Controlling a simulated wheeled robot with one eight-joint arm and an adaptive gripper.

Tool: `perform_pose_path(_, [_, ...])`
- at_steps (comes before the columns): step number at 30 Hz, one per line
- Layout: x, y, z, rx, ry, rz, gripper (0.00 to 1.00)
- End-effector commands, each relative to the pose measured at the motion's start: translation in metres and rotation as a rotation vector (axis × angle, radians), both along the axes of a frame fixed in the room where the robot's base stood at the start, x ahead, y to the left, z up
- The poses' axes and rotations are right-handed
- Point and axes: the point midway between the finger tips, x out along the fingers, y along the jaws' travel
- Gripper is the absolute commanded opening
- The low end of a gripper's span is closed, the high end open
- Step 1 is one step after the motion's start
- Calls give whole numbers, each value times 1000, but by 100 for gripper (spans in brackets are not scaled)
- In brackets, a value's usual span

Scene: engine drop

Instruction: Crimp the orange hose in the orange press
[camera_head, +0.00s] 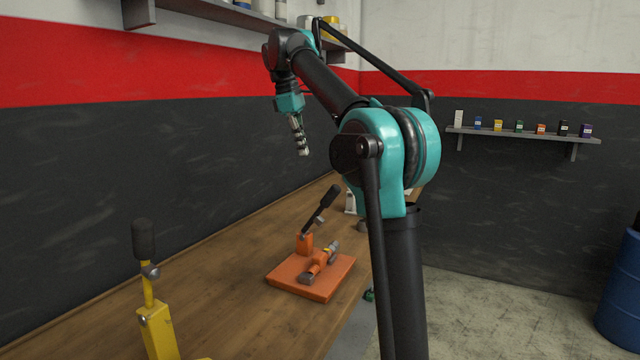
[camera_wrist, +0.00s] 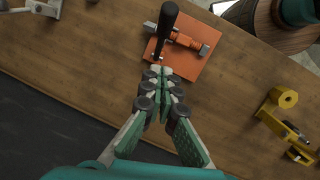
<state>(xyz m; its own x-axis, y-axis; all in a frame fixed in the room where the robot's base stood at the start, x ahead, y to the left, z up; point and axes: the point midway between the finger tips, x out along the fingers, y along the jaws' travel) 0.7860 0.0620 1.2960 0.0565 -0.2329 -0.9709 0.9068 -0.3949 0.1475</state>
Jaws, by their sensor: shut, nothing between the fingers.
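The orange press (camera_head: 297,280) stands on the wooden bench. Its flat square base also shows in the wrist view (camera_wrist: 188,72). Its lever with a black handle (camera_head: 331,196) is raised and tilted to the right. A short orange piece with grey ends (camera_head: 318,263) lies across the base beside the lever; it also shows in the wrist view (camera_wrist: 189,42). I cannot tell whether it is the hose or part of the press. My gripper (camera_head: 304,153) is shut and empty, above the bench and apart from the press. Its fingertips (camera_wrist: 165,71) appear near the base's edge in the wrist view.
A yellow press (camera_head: 157,330) with an upright lever stands on the bench at the near left. Bare bench (camera_head: 225,265) lies between the two presses. A dark wall runs along the bench's left side. A blue barrel (camera_head: 620,295) stands on the floor at the far right.

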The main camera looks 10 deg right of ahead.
Motion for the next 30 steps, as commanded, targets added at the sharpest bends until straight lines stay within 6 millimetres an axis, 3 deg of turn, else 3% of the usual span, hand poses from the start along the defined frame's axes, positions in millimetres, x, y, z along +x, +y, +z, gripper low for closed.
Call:
perform_pose_path(15, [5,-22,-90,1,-2,-3,0])
perform_pose_path(21, [-2,-44,-104,1,-1,-4,0])
perform_pose_path(30, [-5,-53,-110,1,-1,-2,0])
